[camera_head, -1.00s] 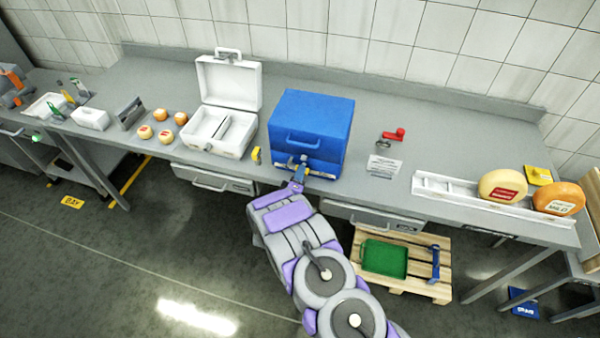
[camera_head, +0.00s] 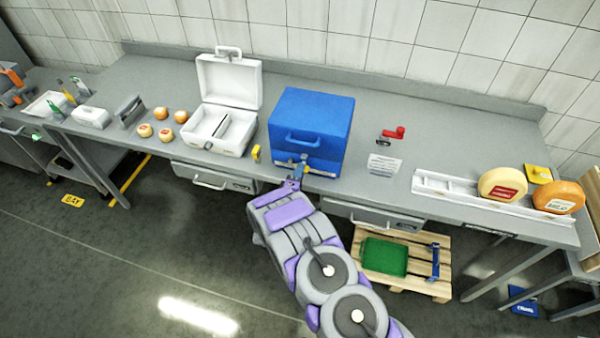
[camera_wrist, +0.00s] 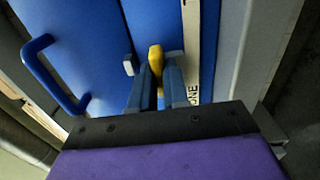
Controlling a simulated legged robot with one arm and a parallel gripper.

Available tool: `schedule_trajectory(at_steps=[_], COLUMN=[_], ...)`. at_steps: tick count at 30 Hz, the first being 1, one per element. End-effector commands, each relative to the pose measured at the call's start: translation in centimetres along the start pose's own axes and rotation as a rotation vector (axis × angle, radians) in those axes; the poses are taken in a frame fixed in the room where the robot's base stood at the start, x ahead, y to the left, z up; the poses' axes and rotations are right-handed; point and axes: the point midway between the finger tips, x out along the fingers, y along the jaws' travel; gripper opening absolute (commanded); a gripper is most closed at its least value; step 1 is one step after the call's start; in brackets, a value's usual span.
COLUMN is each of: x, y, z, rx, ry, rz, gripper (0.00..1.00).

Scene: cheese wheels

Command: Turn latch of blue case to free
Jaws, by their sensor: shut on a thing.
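The blue case (camera_head: 311,119) stands shut on the grey worktop, its handle (camera_head: 303,142) on the front facing me. Its yellow latch (camera_wrist: 155,58) shows in the wrist view on the blue front, beside a pale label strip (camera_wrist: 191,50). My gripper (camera_wrist: 156,72) is shut on the latch, with the fingers on either side of it. In the head view my gripper (camera_head: 302,166) is at the lower front of the case. The fingers hide part of the latch, so its exact angle is hard to tell.
An open white case (camera_head: 229,85) stands left of the blue case, with several small cheeses (camera_head: 162,114) beyond it. A red-handled thing (camera_head: 394,133) and a paper card (camera_head: 384,164) lie to the right. A white rail (camera_head: 450,190) holds two cheese wheels (camera_head: 502,184).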

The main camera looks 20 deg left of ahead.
Motion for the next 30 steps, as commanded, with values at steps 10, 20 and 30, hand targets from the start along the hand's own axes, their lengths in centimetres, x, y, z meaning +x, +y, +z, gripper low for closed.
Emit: schedule_trajectory(at_steps=[10,20,30], x=[-0.1,-0.5,-6.4], y=[0.1,0.2,0.1], z=[-0.2,0.3,-0.3], rx=[0.001,0.004,-0.003], ry=[0.004,0.002,0.007], rz=[0.002,0.001,0.000], gripper=[0.39,0.40,0.40])
